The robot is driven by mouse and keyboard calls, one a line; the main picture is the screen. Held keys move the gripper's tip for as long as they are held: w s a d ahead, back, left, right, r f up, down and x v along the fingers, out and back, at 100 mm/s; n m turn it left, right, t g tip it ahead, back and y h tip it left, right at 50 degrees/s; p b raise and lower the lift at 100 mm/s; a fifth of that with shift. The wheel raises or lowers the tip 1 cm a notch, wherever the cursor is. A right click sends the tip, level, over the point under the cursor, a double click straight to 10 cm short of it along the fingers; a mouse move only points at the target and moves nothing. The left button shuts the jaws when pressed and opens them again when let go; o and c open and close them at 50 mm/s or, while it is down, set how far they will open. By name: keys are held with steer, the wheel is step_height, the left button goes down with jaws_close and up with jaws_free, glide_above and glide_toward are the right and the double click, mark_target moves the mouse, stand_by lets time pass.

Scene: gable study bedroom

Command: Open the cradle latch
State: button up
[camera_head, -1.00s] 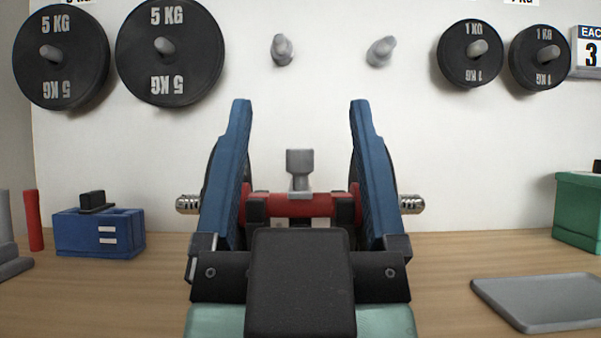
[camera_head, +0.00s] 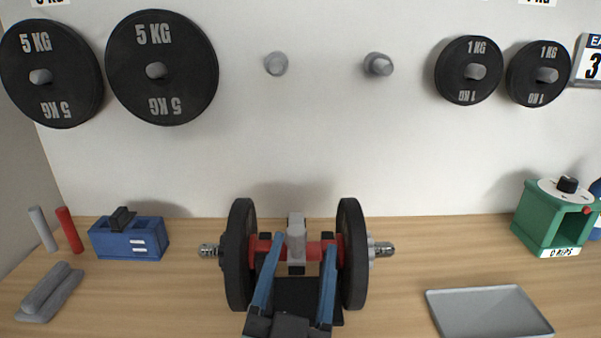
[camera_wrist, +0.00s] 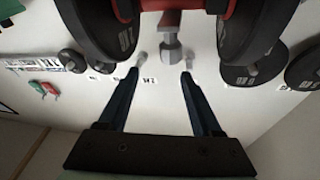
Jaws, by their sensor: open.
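A dumbbell with a red handle (camera_head: 263,250), black plates (camera_head: 241,255) and silver ends lies across a dark cradle (camera_head: 296,290) on the desk. A grey latch piece (camera_head: 296,238) stands upright at the middle of the handle. It also shows in the wrist view (camera_wrist: 170,45), upside down. My gripper (camera_head: 303,246) is open, its two blue fingers on either side of the latch in the head view. In the wrist view my gripper (camera_wrist: 159,74) is empty, its fingertips apart from the latch. My gripper's body hides the cradle's front.
A blue box (camera_head: 130,243) and a grey block (camera_head: 50,292) stand left. A grey tray (camera_head: 488,313) and a green box with a dial (camera_head: 552,217) are right. Weight plates (camera_head: 162,95) and two bare pegs (camera_head: 276,64) are on the wall. Desk is clear beside the dumbbell.

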steer(key=s+a+g+p, duration=0.1)
steer(key=g+p, duration=0.1)
steer(key=p, duration=0.5)
steer(key=g+p, duration=0.1)
steer(key=p, duration=0.7)
glide_toward(301, 224)
steer(key=shift+y, duration=0.3)
steer(key=w+r, duration=0.1)
steer(key=w, duration=0.1)
steer(key=w+d+r, duration=0.2)
steer(key=w, duration=0.1)
steer(key=shift+w+r, duration=0.1)
steer(key=shift+w, duration=0.25)
steer(key=shift+c, duration=0.3)
jaws_close()
